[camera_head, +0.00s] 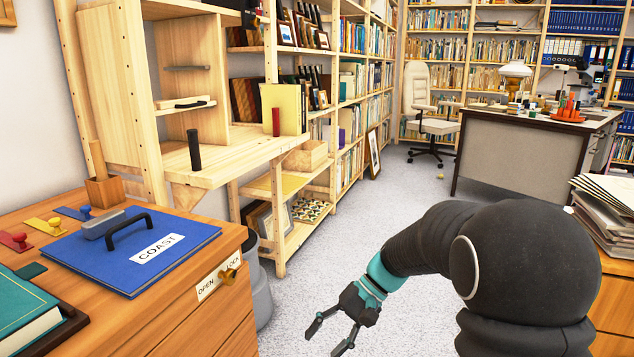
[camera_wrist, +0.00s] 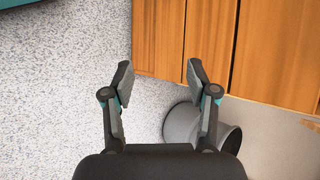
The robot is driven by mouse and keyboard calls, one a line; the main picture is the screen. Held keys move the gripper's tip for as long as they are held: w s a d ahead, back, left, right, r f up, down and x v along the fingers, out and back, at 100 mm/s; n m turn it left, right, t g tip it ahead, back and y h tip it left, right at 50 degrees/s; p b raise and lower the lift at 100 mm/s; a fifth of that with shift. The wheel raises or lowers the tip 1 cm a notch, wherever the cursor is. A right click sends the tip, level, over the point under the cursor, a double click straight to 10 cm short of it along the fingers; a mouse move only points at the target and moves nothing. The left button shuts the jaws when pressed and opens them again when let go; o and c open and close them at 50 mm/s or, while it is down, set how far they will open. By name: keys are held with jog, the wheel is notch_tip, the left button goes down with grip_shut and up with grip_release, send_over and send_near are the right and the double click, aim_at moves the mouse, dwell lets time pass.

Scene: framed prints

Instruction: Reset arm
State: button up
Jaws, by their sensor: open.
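My gripper (camera_head: 331,339) hangs over the carpeted floor at the lower middle of the head view, to the right of the wooden cabinet (camera_head: 240,318). Its two fingers are spread and nothing is between them. In the wrist view my gripper (camera_wrist: 158,85) also shows open and empty, with speckled carpet (camera_wrist: 60,100) and part of the wooden cabinet (camera_wrist: 215,35) beyond the fingertips. My dark arm reaches in from the right of the head view, bent, with a teal band near the wrist.
A blue COAST folder (camera_head: 110,262) with a black handle lies on the cabinet, near a green book (camera_head: 22,312). A grey bin (camera_head: 262,297) stands beside the cabinet. Stacked papers (camera_head: 606,215) are at right. Open carpet (camera_head: 390,215) extends towards the desk (camera_head: 520,155).

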jog(key=s+d+r+t+h+p, duration=0.2)
jog(key=s+d+r+t+h, duration=0.2)
jog(key=s+d+r, duration=0.3)
jog(key=s+d+r+n+t+h+p, duration=0.1)
jog(key=s+d+r+t+h+p, duration=0.2)
jog(key=s, duration=0.9)
jog(key=d+r+t+h, duration=0.1)
jog(key=d+r+t, duration=0.1)
jog(key=d+r, duration=0.1)
jog(key=shift+s+d+r+n, duration=0.3)
jog(key=shift+d+r, duration=0.1)
jog(key=shift+r, duration=0.45)
